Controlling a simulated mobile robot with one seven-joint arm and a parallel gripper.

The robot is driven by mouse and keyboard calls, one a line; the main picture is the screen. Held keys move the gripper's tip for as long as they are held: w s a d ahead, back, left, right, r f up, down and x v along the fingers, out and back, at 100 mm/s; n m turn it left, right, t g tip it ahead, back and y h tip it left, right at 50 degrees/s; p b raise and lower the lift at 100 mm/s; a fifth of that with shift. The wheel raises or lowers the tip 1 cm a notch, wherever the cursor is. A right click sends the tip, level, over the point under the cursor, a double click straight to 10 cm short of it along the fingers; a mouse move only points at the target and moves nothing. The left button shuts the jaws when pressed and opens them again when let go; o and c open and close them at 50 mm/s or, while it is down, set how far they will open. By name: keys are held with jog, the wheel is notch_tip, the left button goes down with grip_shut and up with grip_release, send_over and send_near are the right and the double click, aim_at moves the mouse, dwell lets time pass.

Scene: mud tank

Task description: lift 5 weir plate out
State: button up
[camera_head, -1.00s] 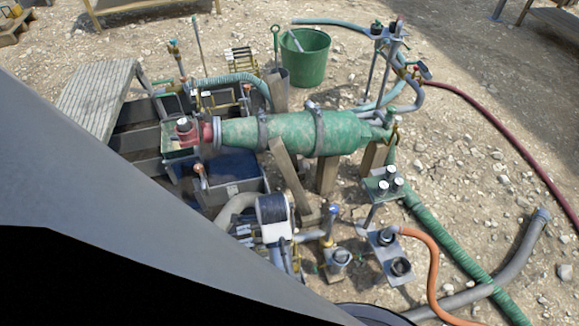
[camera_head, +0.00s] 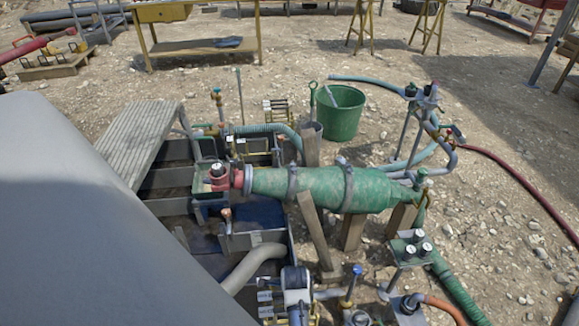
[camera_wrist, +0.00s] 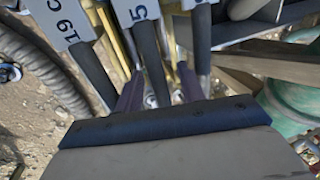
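In the wrist view a white tag marked 5 (camera_wrist: 143,12) sits at the top centre, by a dark rod running down toward my gripper. My gripper (camera_wrist: 160,88) shows as two dark purplish fingers on either side of this rod; whether they touch it is unclear. A neighbouring tag marked 19 C (camera_wrist: 62,20) is at the upper left, with its own dark rod. The plate below tag 5 is not clearly visible. In the head view small white tags (camera_head: 267,296) show near the bottom; their marks are too small to read. My gripper is not visible there.
A grey hose (camera_head: 250,268) bends by the tank. A green bucket (camera_head: 340,115) stands behind. A slatted bench (camera_head: 135,140) adjoins the tank. Gravel at right is fairly open.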

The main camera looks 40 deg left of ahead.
jog(key=shift+w+a+f, duration=0.15)
jog(key=shift+f, duration=0.5)
jog(key=shift+c, duration=0.5)
grip_shut()
